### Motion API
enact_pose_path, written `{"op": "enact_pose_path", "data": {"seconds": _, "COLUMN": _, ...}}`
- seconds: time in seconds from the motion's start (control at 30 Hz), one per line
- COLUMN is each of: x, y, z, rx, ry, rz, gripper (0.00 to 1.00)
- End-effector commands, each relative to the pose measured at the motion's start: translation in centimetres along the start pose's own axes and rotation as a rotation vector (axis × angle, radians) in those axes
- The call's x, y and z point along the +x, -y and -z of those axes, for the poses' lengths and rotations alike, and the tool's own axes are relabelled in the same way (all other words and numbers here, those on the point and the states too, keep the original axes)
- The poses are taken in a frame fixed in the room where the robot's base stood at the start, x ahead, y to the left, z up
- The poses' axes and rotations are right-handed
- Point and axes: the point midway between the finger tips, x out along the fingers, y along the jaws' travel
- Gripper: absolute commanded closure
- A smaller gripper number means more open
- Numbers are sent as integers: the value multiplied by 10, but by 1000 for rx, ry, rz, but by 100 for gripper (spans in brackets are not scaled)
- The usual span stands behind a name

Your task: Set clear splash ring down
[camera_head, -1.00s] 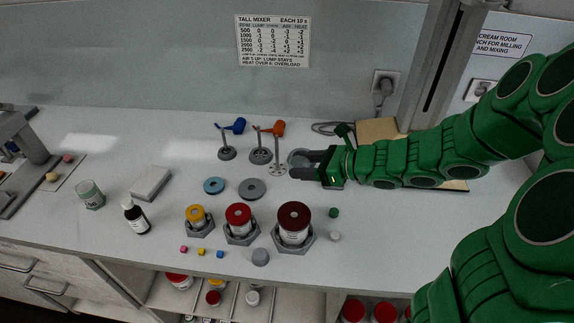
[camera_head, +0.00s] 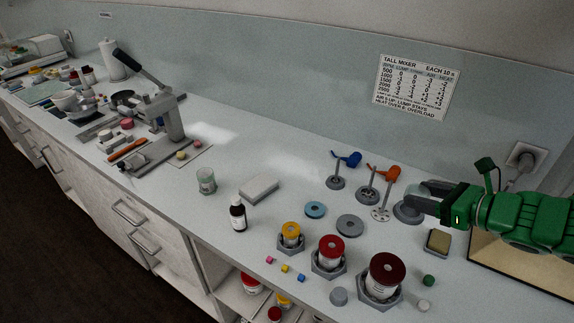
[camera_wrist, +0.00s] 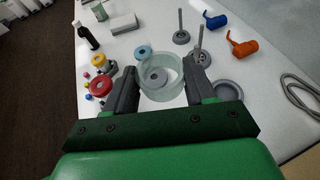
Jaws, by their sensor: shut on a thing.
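The clear splash ring (camera_wrist: 163,95) is a see-through, short, wide ring in the wrist view. My gripper (camera_wrist: 160,90) is shut on it, with one dark finger on each side. A grey disc (camera_wrist: 157,75) on the bench shows through the ring. In the head view my gripper (camera_head: 413,197) is at the right, over or beside a grey round base (camera_head: 406,212). The ring is hard to make out there. I cannot tell how high it is above the bench.
Stands with a blue mixer head (camera_head: 347,159) and an orange one (camera_head: 384,174) are left of my gripper. Yellow, red and dark red jars (camera_head: 384,277) stand in front. A blue disc (camera_head: 315,209) and the grey disc (camera_head: 350,225) lie flat.

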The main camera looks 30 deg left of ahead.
Motion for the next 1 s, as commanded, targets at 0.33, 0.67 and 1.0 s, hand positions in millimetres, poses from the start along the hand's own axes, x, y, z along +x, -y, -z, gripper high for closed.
{"op": "enact_pose_path", "data": {"seconds": 0.33, "x": 14, "y": 13, "z": -13, "rx": -19, "ry": 4, "rz": -36, "gripper": 73}}
{"op": "enact_pose_path", "data": {"seconds": 0.67, "x": 45, "y": 29, "z": -31, "rx": -51, "ry": 18, "rz": -110, "gripper": 73}}
{"op": "enact_pose_path", "data": {"seconds": 1.0, "x": 115, "y": 39, "z": -65, "rx": -119, "ry": 26, "rz": -264, "gripper": 73}}
